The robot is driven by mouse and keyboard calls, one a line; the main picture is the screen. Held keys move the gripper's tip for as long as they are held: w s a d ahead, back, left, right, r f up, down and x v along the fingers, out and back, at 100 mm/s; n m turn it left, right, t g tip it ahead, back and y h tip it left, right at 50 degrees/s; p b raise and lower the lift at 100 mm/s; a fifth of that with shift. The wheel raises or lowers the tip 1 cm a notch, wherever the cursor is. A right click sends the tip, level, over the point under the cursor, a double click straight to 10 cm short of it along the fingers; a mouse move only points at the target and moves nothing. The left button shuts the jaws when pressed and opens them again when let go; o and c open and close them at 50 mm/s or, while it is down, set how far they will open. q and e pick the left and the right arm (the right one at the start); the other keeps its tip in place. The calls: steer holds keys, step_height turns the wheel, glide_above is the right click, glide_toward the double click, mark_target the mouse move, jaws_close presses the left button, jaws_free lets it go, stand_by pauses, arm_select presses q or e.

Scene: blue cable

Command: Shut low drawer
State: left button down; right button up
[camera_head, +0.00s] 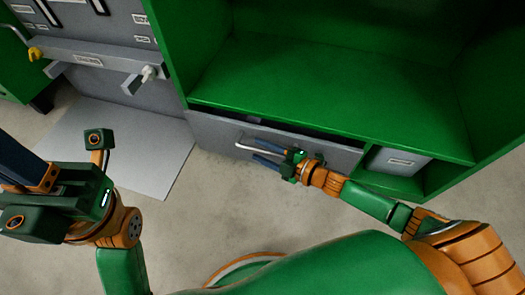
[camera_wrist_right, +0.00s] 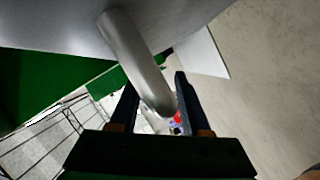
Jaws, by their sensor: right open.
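The low drawer (camera_head: 310,147) has a grey front below the green cabinet shelf. A dark gap shows along its top edge, so it stands somewhat open. Its metal bar handle (camera_head: 250,149) is on the left part of the front. My right gripper (camera_head: 262,153) is open at the handle. In the right wrist view, the handle (camera_wrist_right: 137,60) runs down between the two fingers of the right gripper (camera_wrist_right: 155,105); contact is unclear. My left gripper (camera_head: 22,165) is at the far left, away from the drawer, its fingertips partly cut off by the picture edge.
The green cabinet (camera_head: 330,80) has an empty open shelf above the drawer. A small grey box (camera_head: 397,161) sits in the compartment on the right. At the upper left, a grey cabinet (camera_head: 100,60) has a protruding handle. A grey panel (camera_head: 120,145) lies in front of it. The floor (camera_head: 220,205) is clear.

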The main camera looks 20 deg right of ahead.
jaws_close()
stand_by(1.3)
